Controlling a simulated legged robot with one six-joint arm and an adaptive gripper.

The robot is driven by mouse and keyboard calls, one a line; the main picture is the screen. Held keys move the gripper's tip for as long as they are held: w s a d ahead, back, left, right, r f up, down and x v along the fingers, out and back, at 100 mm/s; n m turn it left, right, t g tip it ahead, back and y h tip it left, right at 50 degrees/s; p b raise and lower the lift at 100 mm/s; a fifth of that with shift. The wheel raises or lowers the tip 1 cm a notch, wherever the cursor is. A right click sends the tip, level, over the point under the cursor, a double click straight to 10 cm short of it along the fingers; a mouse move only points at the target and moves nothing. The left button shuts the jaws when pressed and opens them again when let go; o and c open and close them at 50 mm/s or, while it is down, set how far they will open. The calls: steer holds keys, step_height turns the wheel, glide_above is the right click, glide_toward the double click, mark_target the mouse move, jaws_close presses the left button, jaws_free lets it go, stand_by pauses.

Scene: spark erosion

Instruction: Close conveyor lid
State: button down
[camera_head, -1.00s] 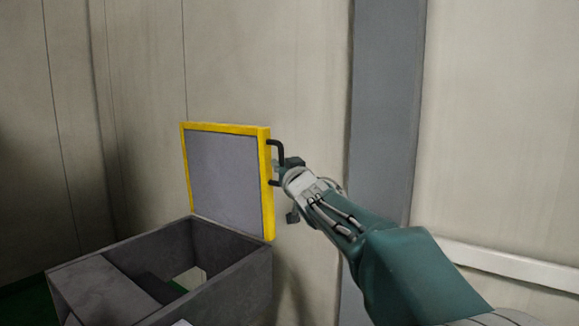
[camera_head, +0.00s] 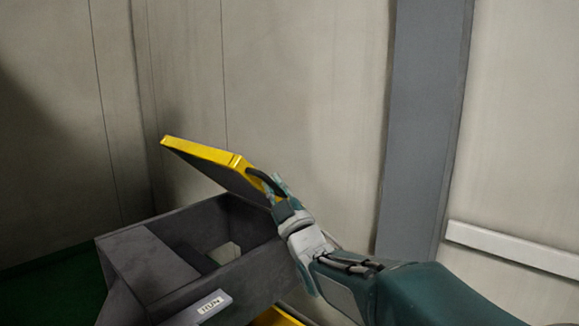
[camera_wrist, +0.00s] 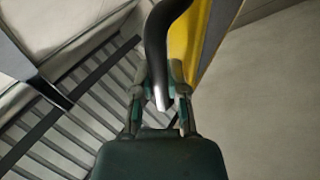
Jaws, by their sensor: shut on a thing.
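The yellow-edged lid (camera_head: 212,157) is tilted partway down over the grey conveyor box (camera_head: 150,262), its free edge still raised above the open top. Its black handle (camera_head: 262,179) is on the right edge. My gripper (camera_head: 280,194) is at this handle, right of the box. In the wrist view, the fingers of my gripper (camera_wrist: 160,92) are shut on the black handle (camera_wrist: 157,45), with the yellow lid edge (camera_wrist: 190,40) just behind it.
A white label plate (camera_head: 208,306) is on the front of the box. A grey pillar (camera_head: 425,110) and a pale rail (camera_head: 510,245) are on the wall at right. Dark slats (camera_wrist: 70,120) show below in the wrist view.

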steer(key=s+a+f+n+g+y, duration=0.1)
steer(key=f+n+g+y, duration=0.1)
steer(key=f+n+y, duration=0.1)
steer(key=s+a+f+n+g+y, duration=0.2)
steer(key=f+n+y, duration=0.1)
steer(key=f+n, duration=0.2)
steer(key=s+a+f+n+g+y, duration=0.1)
steer(key=f+n+g+y, duration=0.1)
steer(key=f+n, duration=0.3)
steer(key=shift+s+a+n+y, duration=0.3)
steer(key=shift+n+y, duration=0.2)
steer(key=shift+n, duration=0.1)
steer(key=shift+s+a+f+n+g+y, duration=0.1)
steer(key=shift+f+n+g+y, duration=0.2)
steer(key=shift+f+n+g, duration=0.55)
steer(key=shift+f, duration=0.35)
steer(key=c, duration=0.7)
jaws_free()
steer(key=shift+o, duration=0.3)
steer(key=shift+r, duration=0.2)
steer(key=v, duration=1.2)
steer(key=shift+f, duration=0.3)
